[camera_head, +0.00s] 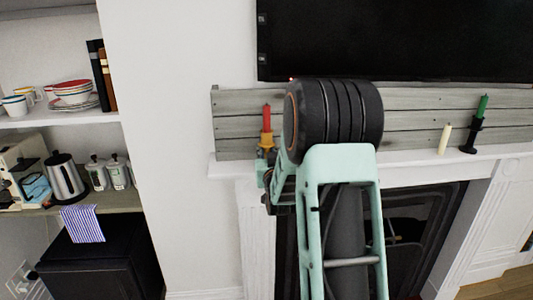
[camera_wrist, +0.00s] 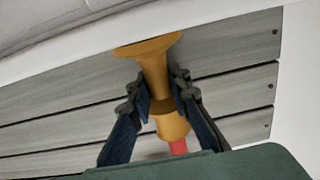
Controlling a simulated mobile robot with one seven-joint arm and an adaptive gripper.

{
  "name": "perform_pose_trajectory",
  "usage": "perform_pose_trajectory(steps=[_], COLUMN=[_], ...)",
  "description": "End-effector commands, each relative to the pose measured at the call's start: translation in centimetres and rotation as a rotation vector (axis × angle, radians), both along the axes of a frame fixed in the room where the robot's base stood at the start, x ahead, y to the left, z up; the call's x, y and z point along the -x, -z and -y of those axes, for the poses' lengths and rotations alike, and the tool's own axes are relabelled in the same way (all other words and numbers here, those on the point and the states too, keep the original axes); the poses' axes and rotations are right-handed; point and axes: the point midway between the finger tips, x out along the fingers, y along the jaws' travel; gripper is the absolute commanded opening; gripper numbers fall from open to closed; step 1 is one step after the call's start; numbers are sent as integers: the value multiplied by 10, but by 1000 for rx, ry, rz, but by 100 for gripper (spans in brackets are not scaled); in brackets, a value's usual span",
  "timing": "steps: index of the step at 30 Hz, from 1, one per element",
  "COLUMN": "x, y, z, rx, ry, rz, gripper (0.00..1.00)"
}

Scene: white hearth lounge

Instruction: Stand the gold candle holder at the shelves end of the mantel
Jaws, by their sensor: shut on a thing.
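The gold candle holder (camera_head: 267,141) carries a red candle (camera_head: 267,117) and looks upright at the left, shelves end of the mantel (camera_head: 405,158). In the wrist view the holder (camera_wrist: 152,58) appears upside down, its flared base towards the white mantel edge and part of the red candle (camera_wrist: 178,147) below. My gripper (camera_wrist: 160,88) is shut on the holder's stem, one finger on each side. I cannot tell whether the base touches the mantel. In the head view my arm hides most of the gripper and the mantel's middle.
A cream candle (camera_head: 445,138) and a green candle in a black holder (camera_head: 475,125) stand at the mantel's right. Grey planks (camera_head: 240,125) back the mantel, under a black screen (camera_head: 400,40). Shelves (camera_head: 60,122) with dishes and a kettle (camera_head: 65,178) are at left.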

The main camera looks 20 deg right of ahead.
Motion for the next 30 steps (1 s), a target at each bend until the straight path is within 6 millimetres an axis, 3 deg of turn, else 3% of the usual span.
perform_pose_trajectory(steps=[11, 12, 17, 30], x=[0, 0, 0, 5], y=[0, 3, 2, -1], z=[0, 0, 0, -2], rx=[3, 2, 1, 2], ry=[0, 0, 0, 0], rz=[8, 3, 3, 3], gripper=[0, 18, 35, 35])
